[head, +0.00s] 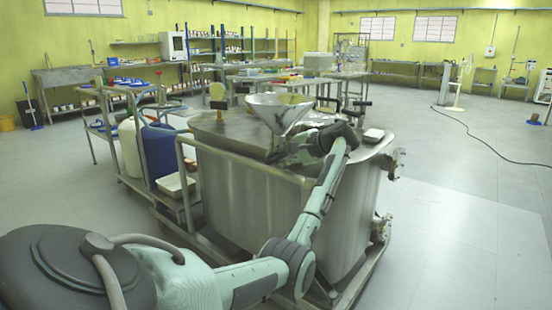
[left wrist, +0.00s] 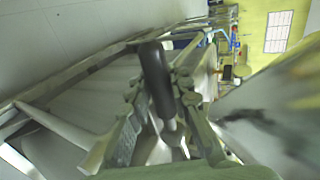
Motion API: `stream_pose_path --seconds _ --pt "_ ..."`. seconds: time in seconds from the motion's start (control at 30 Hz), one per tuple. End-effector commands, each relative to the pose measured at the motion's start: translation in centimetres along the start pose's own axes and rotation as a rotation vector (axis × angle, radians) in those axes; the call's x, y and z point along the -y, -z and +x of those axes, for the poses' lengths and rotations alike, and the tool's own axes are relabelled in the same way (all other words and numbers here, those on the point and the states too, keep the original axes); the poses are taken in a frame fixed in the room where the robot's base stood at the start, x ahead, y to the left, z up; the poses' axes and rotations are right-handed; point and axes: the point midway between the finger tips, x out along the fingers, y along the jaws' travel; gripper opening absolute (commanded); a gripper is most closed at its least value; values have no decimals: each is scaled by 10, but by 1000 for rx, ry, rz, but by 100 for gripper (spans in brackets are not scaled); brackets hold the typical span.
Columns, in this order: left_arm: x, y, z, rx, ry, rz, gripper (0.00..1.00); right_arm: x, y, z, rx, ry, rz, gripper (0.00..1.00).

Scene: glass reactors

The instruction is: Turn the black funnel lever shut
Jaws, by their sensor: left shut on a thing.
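The steel funnel (head: 280,112) stands on top of the steel tank (head: 262,205) in the head view. My left arm reaches over the tank's near right side, and my left gripper (head: 290,156) is at the base of the funnel. In the left wrist view the black lever (left wrist: 155,78) lies between the two fingers of my left gripper (left wrist: 160,95), which is shut on it. The lever is hidden in the head view, so I cannot tell its angle to the funnel. My right gripper is not in view.
A blue drum (head: 165,152) and a white jug (head: 131,148) stand left of the tank. A metal rail (head: 186,180) rises at the tank's left side. Benches and shelves line the back. The floor (head: 455,215) to the right is mostly free, with a cable farther back.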

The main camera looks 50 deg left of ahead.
Motion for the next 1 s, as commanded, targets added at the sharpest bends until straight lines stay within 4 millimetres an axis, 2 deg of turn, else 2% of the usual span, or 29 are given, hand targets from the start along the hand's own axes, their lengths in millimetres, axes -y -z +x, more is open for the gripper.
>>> stream_pose_path --seconds 0.03,0.2,0.57,0.67,1.0 --pt "4 1 -1 -4 6 -1 20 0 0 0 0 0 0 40" --pt "3 1 -1 -3 4 -2 41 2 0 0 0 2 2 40" --pt "1 1 -4 -3 2 -1 42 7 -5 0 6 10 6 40" --pt "1 1 -15 -3 1 -2 42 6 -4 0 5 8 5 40" --pt "1 1 -86 -6 2 -2 42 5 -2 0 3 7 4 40"
